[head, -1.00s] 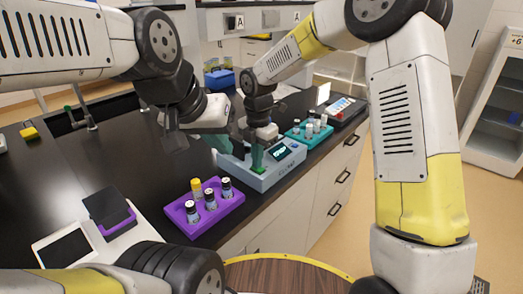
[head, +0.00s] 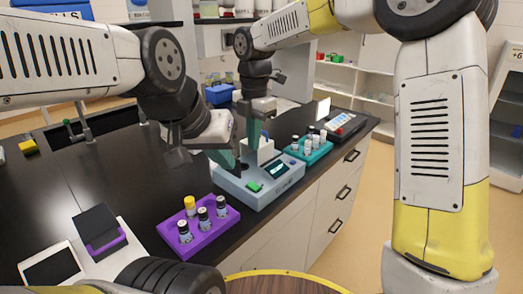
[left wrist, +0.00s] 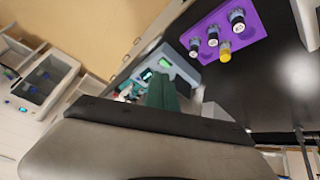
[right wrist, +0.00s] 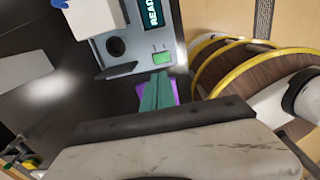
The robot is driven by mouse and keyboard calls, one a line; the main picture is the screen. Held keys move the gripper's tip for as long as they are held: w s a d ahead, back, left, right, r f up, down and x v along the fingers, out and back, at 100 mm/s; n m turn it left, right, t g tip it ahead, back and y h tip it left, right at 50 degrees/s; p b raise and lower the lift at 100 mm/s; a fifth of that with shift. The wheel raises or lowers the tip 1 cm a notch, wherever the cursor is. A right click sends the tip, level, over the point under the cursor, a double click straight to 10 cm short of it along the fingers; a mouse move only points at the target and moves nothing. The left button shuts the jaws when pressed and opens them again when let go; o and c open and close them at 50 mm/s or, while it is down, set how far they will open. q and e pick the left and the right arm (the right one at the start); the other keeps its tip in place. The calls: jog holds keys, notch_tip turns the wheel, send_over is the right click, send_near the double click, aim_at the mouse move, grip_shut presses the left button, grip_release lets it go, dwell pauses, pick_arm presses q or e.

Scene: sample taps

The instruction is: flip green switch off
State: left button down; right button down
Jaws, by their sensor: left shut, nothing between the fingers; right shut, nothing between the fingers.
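The green switch (head: 254,187) sits on the front top of a pale blue-grey instrument (head: 277,190), left of its dark display (head: 279,169). The switch shows close up in the right wrist view (right wrist: 162,58), bright green, and in the left wrist view (left wrist: 165,62). I cannot tell which way it is tilted. My right gripper (head: 254,137) is shut and empty, above and behind the switch, apart from it. Its green fingers (right wrist: 157,88) point toward the switch in the right wrist view. My left gripper (head: 224,158) is shut and empty, just left of the instrument.
A purple rack (head: 206,239) with several vials stands in front of the instrument. A teal rack (head: 316,153) of vials and another device (head: 344,124) stand to the right. A white tablet-like device (head: 55,268) lies front left.

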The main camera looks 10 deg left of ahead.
jog(key=shift+r, duration=0.65)
